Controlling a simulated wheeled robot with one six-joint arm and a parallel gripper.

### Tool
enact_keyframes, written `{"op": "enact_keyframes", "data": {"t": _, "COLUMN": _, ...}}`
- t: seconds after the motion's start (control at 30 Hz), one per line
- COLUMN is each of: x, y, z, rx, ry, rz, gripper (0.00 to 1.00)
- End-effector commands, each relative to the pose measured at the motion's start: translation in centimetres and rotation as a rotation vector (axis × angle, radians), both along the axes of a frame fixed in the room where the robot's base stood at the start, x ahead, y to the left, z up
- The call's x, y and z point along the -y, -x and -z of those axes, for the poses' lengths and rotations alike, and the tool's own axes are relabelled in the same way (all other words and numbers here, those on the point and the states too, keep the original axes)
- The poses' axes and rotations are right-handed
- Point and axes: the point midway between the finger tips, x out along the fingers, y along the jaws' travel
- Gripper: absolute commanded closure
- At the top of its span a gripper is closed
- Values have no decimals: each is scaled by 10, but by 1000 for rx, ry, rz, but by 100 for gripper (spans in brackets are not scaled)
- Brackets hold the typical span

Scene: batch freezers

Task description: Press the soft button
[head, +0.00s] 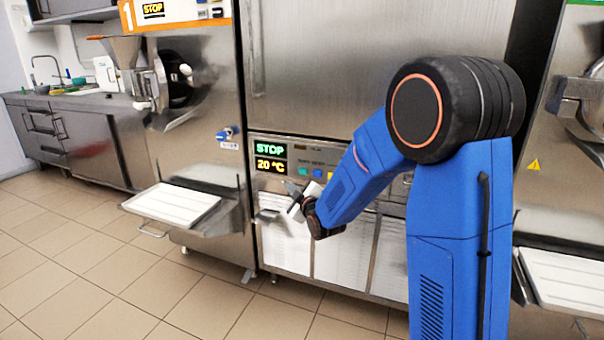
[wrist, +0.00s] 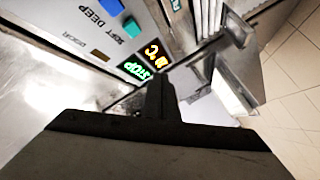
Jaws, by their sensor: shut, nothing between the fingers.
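The control panel has a small teal button (head: 303,171) beside its lit display. In the wrist view the teal button (wrist: 132,27) is at upper left, with a label by it that seems to read SOFT. A blue button (wrist: 112,7) next to it is by the word DEEP. My gripper (head: 292,192) is in front of the panel, just below the display and the teal button. In the wrist view its fingers (wrist: 160,92) are shut and empty, apart from the buttons. I cannot tell the exact gap to the panel.
The display (head: 270,157) reads STOP and 20 °C. A metal shelf with a white tray (head: 172,203) juts out at left, and another tray (head: 566,278) is at right. Tiled floor (head: 190,300) is clear in front. A counter (head: 75,100) stands at back left.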

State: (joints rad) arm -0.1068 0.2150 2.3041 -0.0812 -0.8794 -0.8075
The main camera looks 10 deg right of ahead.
Motion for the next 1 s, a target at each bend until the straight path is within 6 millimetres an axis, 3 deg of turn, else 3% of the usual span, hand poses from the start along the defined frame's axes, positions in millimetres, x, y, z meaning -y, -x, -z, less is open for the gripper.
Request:
{"op": "enact_keyframes", "data": {"t": 0.27, "x": 11, "y": -13, "z": 0, "rx": -1, "ry": 0, "rz": 3, "gripper": 100}}
{"op": "enact_keyframes", "data": {"t": 0.7, "x": 41, "y": -55, "z": 0, "rx": -1, "ry": 0, "rz": 2, "gripper": 100}}
{"op": "enact_keyframes", "data": {"t": 1.0, "x": 51, "y": -70, "z": 0, "rx": -1, "ry": 0, "rz": 1, "gripper": 100}}
